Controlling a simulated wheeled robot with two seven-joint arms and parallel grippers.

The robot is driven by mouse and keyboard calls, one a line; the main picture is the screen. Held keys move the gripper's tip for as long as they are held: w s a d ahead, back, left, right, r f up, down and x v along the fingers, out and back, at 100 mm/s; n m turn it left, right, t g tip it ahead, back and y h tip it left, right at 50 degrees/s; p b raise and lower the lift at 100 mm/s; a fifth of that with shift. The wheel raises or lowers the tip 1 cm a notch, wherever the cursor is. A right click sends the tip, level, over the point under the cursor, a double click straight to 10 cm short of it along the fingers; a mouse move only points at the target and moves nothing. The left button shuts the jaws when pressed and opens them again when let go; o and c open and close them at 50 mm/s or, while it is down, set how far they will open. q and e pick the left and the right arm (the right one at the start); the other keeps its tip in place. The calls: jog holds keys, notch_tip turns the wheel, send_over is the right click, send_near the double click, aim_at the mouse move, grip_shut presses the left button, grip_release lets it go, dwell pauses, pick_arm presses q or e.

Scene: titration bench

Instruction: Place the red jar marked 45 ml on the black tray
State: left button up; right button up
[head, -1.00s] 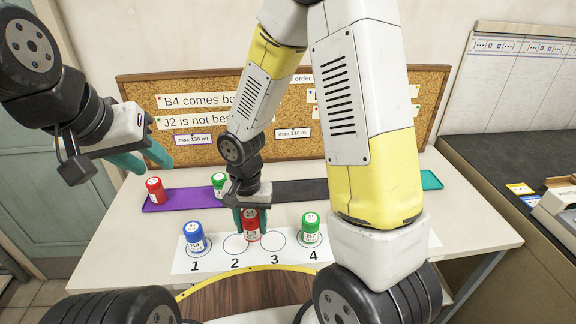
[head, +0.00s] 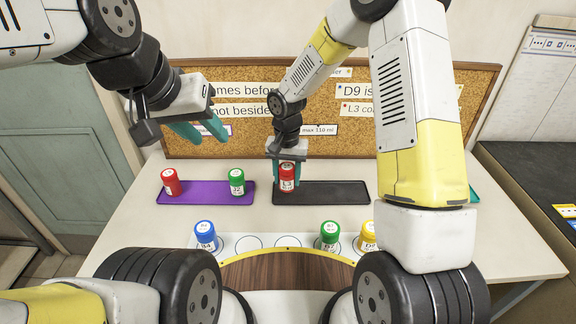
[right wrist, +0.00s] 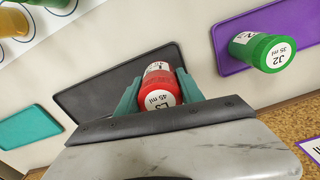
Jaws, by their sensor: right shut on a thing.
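The red jar (head: 287,178), its lid reading L3 and 45 ml in the right wrist view (right wrist: 158,95), is between the fingers of my right gripper (head: 287,170). My right gripper is shut on it. The jar is at the left end of the black tray (head: 335,193); whether its base touches the tray I cannot tell. The black tray also shows in the right wrist view (right wrist: 85,95). My left gripper (head: 208,128) hangs empty above and behind the purple tray, its fingers apart.
The purple tray (head: 205,196) holds another red jar (head: 171,182) and a green jar (head: 237,182). Blue (head: 206,236), green (head: 330,235) and yellow (head: 368,237) jars stand on the numbered white strip in front. The black tray's right part is clear.

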aim_at(287, 182)
jog(key=shift+w+f, duration=0.1)
jog(key=shift+w, duration=0.7)
jog(key=shift+d+f, duration=0.1)
jog(key=shift+f, duration=1.65)
jog(key=shift+f, duration=0.15)
jog(key=o, duration=1.4)
